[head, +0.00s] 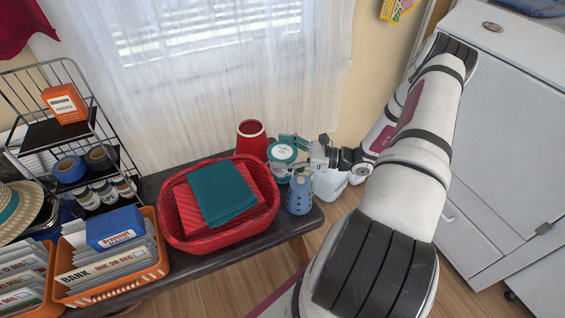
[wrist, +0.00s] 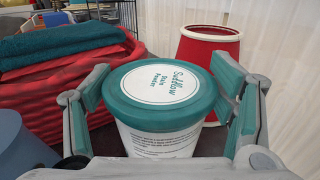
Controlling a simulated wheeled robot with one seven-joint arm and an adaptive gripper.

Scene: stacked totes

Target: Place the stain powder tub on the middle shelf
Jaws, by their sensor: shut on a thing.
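The stain powder tub (head: 281,153) is white with a teal lid and a round white label reading "Stain Powder". It stands upright at the right end of the dark bench, behind the blue cup. My gripper (head: 291,154) is around it, and in the wrist view the fingers of my gripper (wrist: 166,92) are on both sides of the tub (wrist: 158,86). I cannot tell whether its base touches the bench. The black wire rack (head: 93,113) stands at the far left. Its middle shelf (head: 84,178) holds a blue tape roll and a dark roll.
A red basket (head: 178,232) with folded cloths lies between tub and rack. A red tapered vessel (head: 252,141) stands behind the tub, a blue perforated cup (head: 299,193) in front. Orange file totes (head: 150,272) stand before the rack. An orange box (head: 66,104) occupies the upper shelf.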

